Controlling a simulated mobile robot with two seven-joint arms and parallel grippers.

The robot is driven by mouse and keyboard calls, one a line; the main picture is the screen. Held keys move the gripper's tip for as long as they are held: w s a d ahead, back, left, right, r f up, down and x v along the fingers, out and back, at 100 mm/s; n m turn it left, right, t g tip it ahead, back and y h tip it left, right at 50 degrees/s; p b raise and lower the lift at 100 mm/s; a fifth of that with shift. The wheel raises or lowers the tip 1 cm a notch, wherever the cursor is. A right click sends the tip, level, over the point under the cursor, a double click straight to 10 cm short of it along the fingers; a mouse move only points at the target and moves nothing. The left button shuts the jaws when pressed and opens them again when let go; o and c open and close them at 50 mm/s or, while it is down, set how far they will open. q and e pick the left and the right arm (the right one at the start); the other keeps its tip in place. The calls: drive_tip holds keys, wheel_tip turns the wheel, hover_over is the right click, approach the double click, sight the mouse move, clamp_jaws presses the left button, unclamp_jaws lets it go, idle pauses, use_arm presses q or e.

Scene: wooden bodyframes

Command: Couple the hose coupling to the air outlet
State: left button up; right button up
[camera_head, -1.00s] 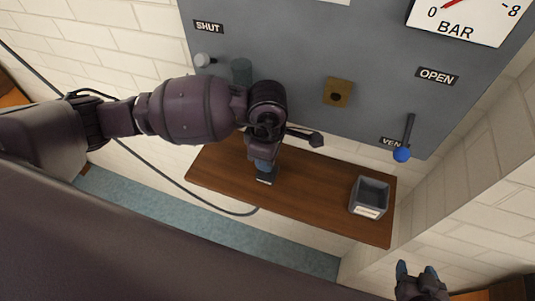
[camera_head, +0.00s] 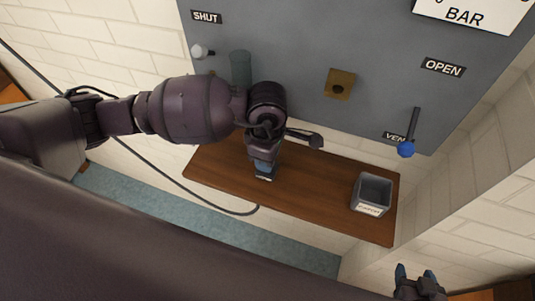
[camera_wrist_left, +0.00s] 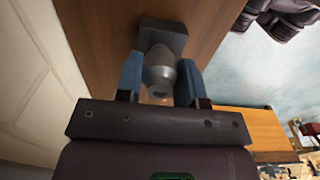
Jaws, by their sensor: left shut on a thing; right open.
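The grey hose coupling (camera_wrist_left: 160,70) stands at a dark grey block (camera_wrist_left: 165,35) on the wooden shelf, between my left gripper's blue fingers. My left gripper (camera_wrist_left: 160,80) is shut on it. In the head view my left gripper (camera_head: 265,172) points down at the shelf, and my arm and fingers mostly hide the coupling. A square brass fitting with a dark hole, seemingly the air outlet (camera_head: 340,84), is on the grey panel, above and right of my left gripper and apart from it. My right gripper (camera_head: 416,280) is open and empty at the bottom right.
The wooden shelf (camera_head: 315,205) carries a grey open box (camera_head: 371,195) at its right end. A blue-knobbed lever (camera_head: 406,149) and a white-knobbed lever (camera_head: 199,52) are on the panel (camera_head: 290,50). A dark hose (camera_head: 170,178) hangs along the left and reaches the shelf's front edge.

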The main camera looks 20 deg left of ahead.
use_arm(q)
drive_tip(key=shift+f+b, duration=0.3)
drive_tip(key=shift+f, duration=0.15)
use_arm(e)
drive_tip(key=shift+w+f, duration=0.25)
drive_tip(key=shift+w, duration=0.05)
use_arm(q)
drive_tip(key=o, duration=1.1)
use_arm(e)
drive_tip(key=shift+w+r, duration=0.1)
use_arm(q)
drive_tip(key=shift+r, duration=0.1)
